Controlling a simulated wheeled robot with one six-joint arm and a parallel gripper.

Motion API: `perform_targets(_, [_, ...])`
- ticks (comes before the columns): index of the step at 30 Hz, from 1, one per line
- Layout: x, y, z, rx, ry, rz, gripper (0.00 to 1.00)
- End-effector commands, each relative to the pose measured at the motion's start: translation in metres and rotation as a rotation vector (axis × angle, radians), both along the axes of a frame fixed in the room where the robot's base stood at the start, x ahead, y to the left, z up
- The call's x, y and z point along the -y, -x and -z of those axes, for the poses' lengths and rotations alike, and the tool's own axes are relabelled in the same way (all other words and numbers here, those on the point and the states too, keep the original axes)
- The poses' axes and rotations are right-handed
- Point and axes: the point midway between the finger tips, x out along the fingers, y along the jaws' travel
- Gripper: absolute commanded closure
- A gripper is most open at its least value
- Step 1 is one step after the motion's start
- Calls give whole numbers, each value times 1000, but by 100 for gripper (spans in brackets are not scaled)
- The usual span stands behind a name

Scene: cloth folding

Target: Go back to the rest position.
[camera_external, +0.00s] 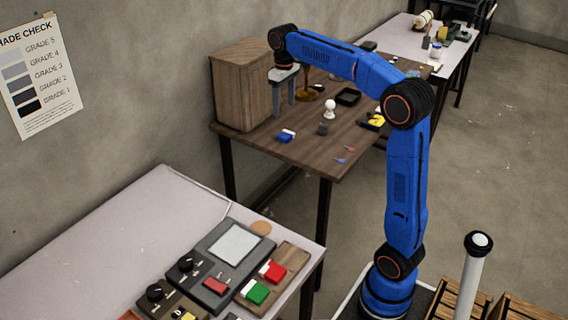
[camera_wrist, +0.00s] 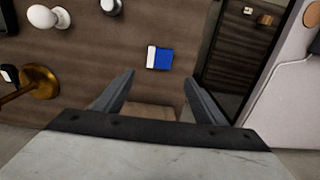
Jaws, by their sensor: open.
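My gripper (camera_external: 283,108) hangs over the brown wooden table (camera_external: 300,157), near the wooden cabinet, with its fingers pointing down. In the wrist view my gripper (camera_wrist: 158,76) has its two grey fingers spread apart with nothing between them. A small blue and white block (camera_external: 286,135) lies on the table beyond the fingers; it also shows in the wrist view (camera_wrist: 163,59). No cloth can be made out in either view.
The wooden cabinet (camera_external: 240,85) stands close left of the gripper. A brass stand (camera_wrist: 38,82), a white rounded object (camera_external: 329,110) and a black tray (camera_external: 348,96) are nearby. A pale table (camera_external: 150,210) with a control panel is in front.

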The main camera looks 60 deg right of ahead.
Motion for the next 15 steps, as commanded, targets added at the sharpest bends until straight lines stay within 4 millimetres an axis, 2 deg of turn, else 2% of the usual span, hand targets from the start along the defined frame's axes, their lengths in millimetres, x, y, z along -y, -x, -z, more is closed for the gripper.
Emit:
perform_targets(5, [-19,26,-1,14,-9,-9,35])
perform_targets(15, [-83,130,21,58,-50,-37,35])
